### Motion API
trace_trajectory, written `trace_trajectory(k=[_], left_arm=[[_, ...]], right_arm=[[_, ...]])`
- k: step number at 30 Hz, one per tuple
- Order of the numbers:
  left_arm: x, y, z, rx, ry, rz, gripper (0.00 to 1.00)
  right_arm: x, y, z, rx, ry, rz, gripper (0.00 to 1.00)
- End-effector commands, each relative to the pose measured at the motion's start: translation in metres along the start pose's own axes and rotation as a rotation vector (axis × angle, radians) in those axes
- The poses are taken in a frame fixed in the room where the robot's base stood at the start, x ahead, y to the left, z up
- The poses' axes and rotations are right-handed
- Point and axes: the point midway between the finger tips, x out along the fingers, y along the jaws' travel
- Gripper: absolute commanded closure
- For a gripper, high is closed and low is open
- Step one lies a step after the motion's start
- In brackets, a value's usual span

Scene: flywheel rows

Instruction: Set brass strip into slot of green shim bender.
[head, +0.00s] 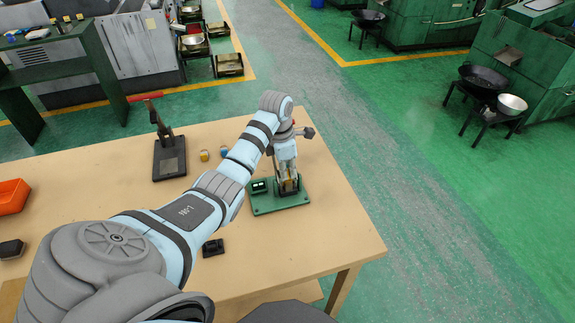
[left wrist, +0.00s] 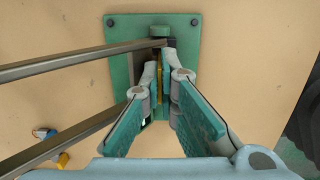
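The green shim bender (head: 278,206) stands on the wooden table near its right side, and its base plate shows in the left wrist view (left wrist: 120,35). My left gripper (head: 288,187) points down over it. In the left wrist view my left gripper's (left wrist: 161,62) fingers are close together, with the yellow brass strip (left wrist: 159,72) between them, above the base. The fingers hide most of the strip and the slot, so I cannot tell if the strip is in the slot. My right gripper is not in view.
Two long metal bars (left wrist: 70,64) cross the left of the wrist view, close to the fingers. A black press with a red handle (head: 170,157) stands at the back. A small black block (head: 213,247) and orange bin (head: 13,196) are on the table. The table's right front is clear.

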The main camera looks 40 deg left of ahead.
Motion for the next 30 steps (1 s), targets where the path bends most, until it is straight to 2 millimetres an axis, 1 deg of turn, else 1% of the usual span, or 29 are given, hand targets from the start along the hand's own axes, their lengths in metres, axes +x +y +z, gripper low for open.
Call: trace_trajectory(k=[7, 9, 12, 26, 28, 30], left_arm=[[0.004, 0.0, -0.001, 0.0, 0.0, 0.0, 1.0], [0.004, 0.0, 0.0, 0.0, 0.0, 0.0, 0.87], [0.004, 0.0, -0.001, 0.0, 0.0, 0.0, 0.72], [0.003, 0.0, -0.001, -0.001, 0.0, 0.001, 0.72], [0.001, 0.0, 0.0, -0.001, 0.0, 0.001, 0.72], [-0.006, 0.001, 0.001, -0.001, 0.0, 0.001, 0.72]], right_arm=[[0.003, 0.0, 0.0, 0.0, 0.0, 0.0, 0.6], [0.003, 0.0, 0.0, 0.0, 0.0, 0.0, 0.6], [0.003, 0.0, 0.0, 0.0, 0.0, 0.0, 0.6], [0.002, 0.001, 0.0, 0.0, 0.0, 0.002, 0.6], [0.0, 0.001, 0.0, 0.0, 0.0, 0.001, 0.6], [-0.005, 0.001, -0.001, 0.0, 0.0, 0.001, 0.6]])
